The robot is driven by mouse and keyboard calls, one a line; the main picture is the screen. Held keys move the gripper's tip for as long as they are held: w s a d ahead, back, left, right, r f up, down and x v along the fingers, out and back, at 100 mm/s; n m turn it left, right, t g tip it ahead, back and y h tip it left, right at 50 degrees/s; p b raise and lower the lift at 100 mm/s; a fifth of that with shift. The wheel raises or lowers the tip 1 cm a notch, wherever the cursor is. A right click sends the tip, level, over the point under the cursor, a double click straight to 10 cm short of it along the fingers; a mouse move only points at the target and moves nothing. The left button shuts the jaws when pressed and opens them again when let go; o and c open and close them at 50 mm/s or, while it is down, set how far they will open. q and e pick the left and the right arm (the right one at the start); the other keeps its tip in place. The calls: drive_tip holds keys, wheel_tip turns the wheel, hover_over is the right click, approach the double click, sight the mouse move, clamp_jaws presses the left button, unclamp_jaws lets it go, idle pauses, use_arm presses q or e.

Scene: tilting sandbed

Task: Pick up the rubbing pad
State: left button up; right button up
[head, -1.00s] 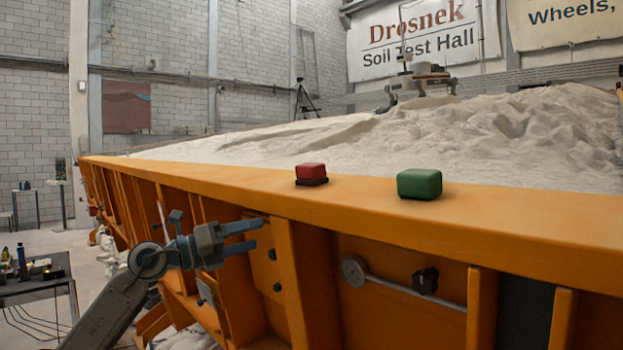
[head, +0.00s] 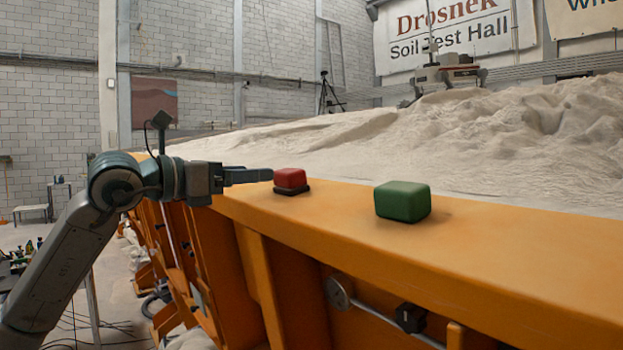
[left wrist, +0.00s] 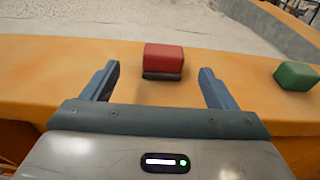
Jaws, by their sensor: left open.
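A red block with a dark base, likely the rubbing pad (head: 290,179), lies on the orange rim of the sandbed. It also shows in the left wrist view (left wrist: 164,58), centred between the finger lines and just ahead of them. My left gripper (head: 268,176) is open and empty, its fingers pointing at the red block from the left. In the left wrist view the fingers stand apart on either side, with a gap to the block. My right gripper is not in view.
A plain green block (head: 402,201) lies on the same rim to the right of the red one. The orange rim (head: 520,245) is otherwise clear nearby. Pale sand (head: 430,150) fills the bed behind it, with a rover (head: 447,75) standing far back.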

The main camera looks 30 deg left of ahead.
sight(290, 170)
use_arm(q)
drive_tip(key=shift+w+d+r+p, duration=0.3)
drive_tip(key=shift+w+d+p, duration=0.25)
drive_tip(key=shift+w, duration=0.25)
drive_tip(key=p+x, duration=0.2)
drive_tip(key=p, duration=0.1)
drive_tip(key=shift+w, duration=0.35)
drive_tip(key=shift+w+d, duration=0.1)
drive_tip(key=shift+w, duration=0.25)
drive_tip(key=shift+w+d+f, duration=0.15)
drive_tip(key=shift+w, duration=0.1)
drive_tip(key=shift+w+d+p, duration=0.1)
drive_tip(key=shift+w+p, duration=0.1)
drive_tip(key=shift+p, duration=0.1)
drive_tip(key=p+x, duration=0.4)
drive_tip(key=shift+d, duration=0.3)
drive_tip(key=shift+w+d+f, duration=0.1)
drive_tip(key=shift+w+f, duration=0.05)
drive_tip(key=shift+w, duration=0.1)
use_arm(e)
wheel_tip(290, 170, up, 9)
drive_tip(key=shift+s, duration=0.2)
use_arm(q)
drive_tip(key=shift+s, duration=0.15)
